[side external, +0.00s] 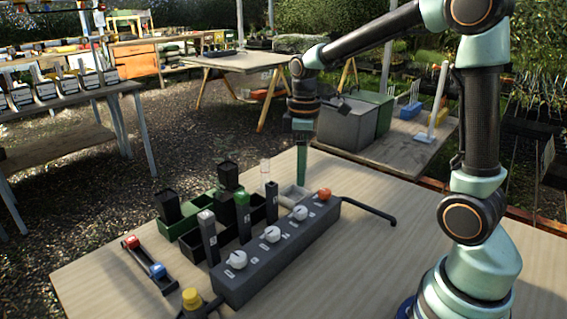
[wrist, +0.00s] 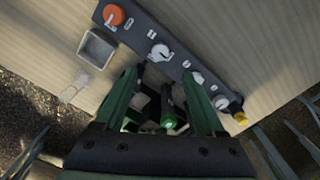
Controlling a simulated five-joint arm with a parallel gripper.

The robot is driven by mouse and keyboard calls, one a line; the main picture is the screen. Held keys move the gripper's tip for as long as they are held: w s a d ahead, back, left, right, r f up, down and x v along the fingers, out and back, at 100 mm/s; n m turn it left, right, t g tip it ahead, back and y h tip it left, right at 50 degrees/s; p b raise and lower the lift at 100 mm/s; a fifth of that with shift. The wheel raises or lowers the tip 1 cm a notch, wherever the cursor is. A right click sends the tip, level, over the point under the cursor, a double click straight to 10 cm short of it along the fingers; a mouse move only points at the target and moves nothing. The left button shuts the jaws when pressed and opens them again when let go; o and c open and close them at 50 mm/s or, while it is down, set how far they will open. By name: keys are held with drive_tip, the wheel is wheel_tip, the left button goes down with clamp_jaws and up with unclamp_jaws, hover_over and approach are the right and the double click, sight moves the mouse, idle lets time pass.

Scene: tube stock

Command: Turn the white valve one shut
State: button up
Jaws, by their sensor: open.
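A dark grey valve block (side external: 285,246) lies on the table with three white valves and an orange one. The white valves are a near one (side external: 237,259), a middle one (side external: 271,235) and a far one (side external: 300,212); I cannot read which is numbered one. In the wrist view the far white valve (wrist: 158,52) is just beyond the fingertips, with the middle one (wrist: 197,79) and near one (wrist: 221,102) to its right. The orange valve (wrist: 114,16) is at upper left. My gripper (side external: 301,178) is open and empty above the table, pointing down (wrist: 161,73).
A small grey tray (side external: 292,196) and a clear vial (side external: 265,171) are near the gripper. A black hose (side external: 370,208) leaves the far end.

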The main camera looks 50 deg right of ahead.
sight(301, 209)
wheel_tip(301, 209, down, 11)
drive_tip(key=shift+r, duration=0.2)
idle(0.3)
clamp_jaws()
